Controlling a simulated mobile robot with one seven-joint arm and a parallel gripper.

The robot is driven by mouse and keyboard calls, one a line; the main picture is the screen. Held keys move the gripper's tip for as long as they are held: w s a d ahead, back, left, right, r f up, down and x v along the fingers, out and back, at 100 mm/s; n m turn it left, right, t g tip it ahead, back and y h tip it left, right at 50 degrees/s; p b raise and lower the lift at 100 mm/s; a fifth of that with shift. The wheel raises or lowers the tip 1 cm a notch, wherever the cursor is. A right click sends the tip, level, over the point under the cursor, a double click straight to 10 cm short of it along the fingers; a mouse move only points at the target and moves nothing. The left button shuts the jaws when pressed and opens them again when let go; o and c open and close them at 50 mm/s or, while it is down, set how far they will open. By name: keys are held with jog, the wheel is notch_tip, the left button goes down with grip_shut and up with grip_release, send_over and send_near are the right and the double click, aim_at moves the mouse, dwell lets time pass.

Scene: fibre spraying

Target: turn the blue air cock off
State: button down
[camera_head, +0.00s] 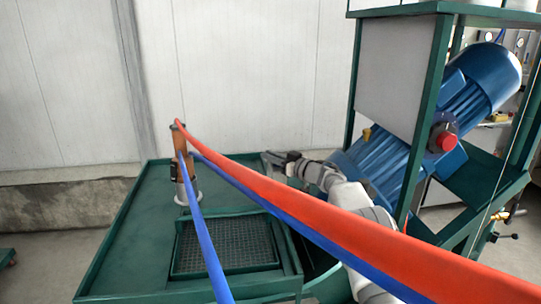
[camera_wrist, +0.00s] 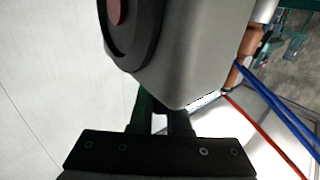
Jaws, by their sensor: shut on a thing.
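My gripper (camera_head: 281,160) is above the right side of the green table, left of the blue motor. It also shows in the wrist view (camera_wrist: 165,122), where its dark fingers are close together. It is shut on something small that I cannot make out. A large grey body (camera_wrist: 205,50) with a black ring and a dull red disc covers the area past the fingers; I cannot tell what it is. I cannot pick out a blue air cock in either view.
An orange-brown upright piece (camera_head: 179,140) stands on the green table (camera_head: 130,235); it also shows in the wrist view (camera_wrist: 252,42). A red hose (camera_head: 300,200) and blue hoses (camera_head: 207,250) cross in front of my arm. The blue motor (camera_head: 480,80) sits in a green frame (camera_head: 424,120) at right.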

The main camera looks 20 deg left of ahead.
jog(key=c, duration=0.9)
grip_release()
jog(key=r, duration=0.2)
jog(key=d+r, duration=0.1)
jog(key=r, duration=0.1)
jog(key=shift+r, duration=0.4)
jog(key=d+r, duration=0.2)
jog(key=d, duration=0.1)
jog(key=d+r, duration=0.2)
jog(key=d, duration=0.2)
jog(key=d+r, duration=0.2)
jog(key=d, duration=0.1)
jog(key=shift+s+d+r, duration=0.15)
jog(key=shift+s+d, duration=0.2)
jog(key=shift+s, duration=0.05)
jog(key=shift+o, duration=0.4)
